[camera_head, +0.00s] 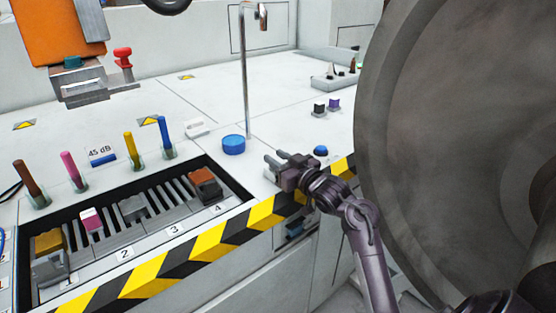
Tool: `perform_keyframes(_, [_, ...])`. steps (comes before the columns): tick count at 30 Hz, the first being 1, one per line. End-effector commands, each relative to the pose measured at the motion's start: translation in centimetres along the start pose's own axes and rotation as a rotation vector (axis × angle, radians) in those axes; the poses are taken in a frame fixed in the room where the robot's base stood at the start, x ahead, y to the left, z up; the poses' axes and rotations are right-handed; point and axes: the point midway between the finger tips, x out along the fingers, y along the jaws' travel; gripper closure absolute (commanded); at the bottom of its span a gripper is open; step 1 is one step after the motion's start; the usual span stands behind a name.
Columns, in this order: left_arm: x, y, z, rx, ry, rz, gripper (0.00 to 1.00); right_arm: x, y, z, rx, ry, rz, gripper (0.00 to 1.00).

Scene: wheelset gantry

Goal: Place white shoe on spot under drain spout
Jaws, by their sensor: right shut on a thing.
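My right gripper (278,167) reaches in from the lower right over the white bench, beside the striped front edge. It is shut on a small pale piece at its fingertips, which I take to be the white shoe; the jaws and the white bench make its outline hard to see. The drain spout (246,75) is a tall thin chrome pipe with a hooked top, standing behind and left of the gripper. A blue round disc (233,145) lies at the pipe's foot, left of the gripper. I cannot make out a separate marked spot. My left gripper is out of view.
A slotted tray (240,190) with several coloured blocks is at the front left, with coloured pegs behind it. A small white block (196,128) lies behind the tray. A large grey wheel (430,130) blocks the right side. Open bench lies behind the gripper.

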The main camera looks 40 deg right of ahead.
Motion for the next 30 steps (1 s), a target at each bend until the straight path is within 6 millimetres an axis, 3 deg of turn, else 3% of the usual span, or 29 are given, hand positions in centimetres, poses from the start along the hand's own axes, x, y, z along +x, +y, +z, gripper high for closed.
perform_keyframes(5, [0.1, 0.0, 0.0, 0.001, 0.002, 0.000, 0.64, 0.0, 0.0, 0.2, 0.000, 0.000, 0.000, 0.95])
perform_keyframes(6, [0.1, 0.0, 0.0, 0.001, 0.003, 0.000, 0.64, 0.0, 0.0, 0.3, 0.000, 0.000, 0.000, 0.69])
perform_keyframes(11, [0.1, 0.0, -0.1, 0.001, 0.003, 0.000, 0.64, 0.0, 0.0, 0.2, 0.000, 0.000, -0.001, 0.49])
perform_keyframes(21, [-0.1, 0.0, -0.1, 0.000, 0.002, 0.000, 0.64, -0.1, 0.0, -0.2, -0.001, 0.001, -0.001, 0.49])
perform_keyframes(26, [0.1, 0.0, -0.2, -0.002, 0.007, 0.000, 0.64, -2.4, 0.0, 0.0, -0.001, -0.001, 0.000, 0.49])
perform_keyframes(30, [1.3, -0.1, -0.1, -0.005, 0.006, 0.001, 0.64, -5.6, 0.0, 0.0, -0.001, -0.003, 0.000, 0.49])
